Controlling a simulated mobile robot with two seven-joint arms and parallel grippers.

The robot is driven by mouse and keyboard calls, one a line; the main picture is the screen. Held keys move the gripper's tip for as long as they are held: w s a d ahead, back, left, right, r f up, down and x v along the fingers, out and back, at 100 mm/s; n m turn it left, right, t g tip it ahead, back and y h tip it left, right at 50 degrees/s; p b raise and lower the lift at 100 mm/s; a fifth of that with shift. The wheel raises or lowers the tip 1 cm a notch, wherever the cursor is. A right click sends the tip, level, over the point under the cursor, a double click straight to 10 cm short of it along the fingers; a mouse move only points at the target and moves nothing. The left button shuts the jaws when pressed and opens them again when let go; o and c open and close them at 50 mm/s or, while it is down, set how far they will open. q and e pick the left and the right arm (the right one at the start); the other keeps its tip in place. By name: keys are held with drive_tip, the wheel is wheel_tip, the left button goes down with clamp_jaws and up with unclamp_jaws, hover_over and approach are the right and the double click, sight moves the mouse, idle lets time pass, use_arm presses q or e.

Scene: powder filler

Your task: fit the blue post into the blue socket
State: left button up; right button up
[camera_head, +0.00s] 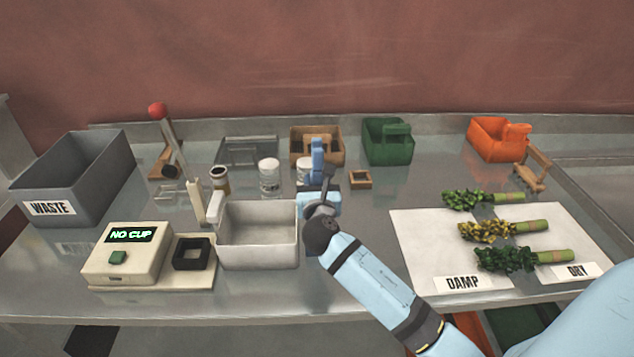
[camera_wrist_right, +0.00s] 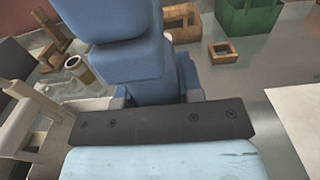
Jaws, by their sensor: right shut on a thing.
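My right gripper (camera_head: 318,198) is over the middle of the bench, just right of a pale grey bin. It is shut on a blue piece, which I take to be the blue post (camera_head: 318,160); it stands up from the jaws. The blue post (camera_wrist_right: 130,65) fills the upper middle of the right wrist view, beyond the dark gripper plate. The fingertips are mostly hidden behind it. I cannot make out a separate blue socket. My left gripper is not in view.
The pale bin (camera_head: 258,250) stands close to the left, beside a scale (camera_head: 127,262) reading NO CUP. White jars (camera_head: 269,178), a small wooden frame (camera_head: 360,179) and a green crate (camera_head: 388,148) stand behind.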

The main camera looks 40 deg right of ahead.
drive_tip(key=shift+r+p, duration=0.15)
drive_tip(key=shift+p, duration=0.2)
wheel_tip(320, 180, down, 11)
drive_tip(key=b, duration=0.6)
idle(1.5)
drive_tip(key=shift+r, duration=0.1)
drive_tip(key=o, duration=1.1)
drive_tip(key=shift+s+a, duration=0.1)
drive_tip(key=b+v, duration=0.1)
drive_tip(key=v, duration=1.2)
drive_tip(key=shift+s+a, duration=0.2)
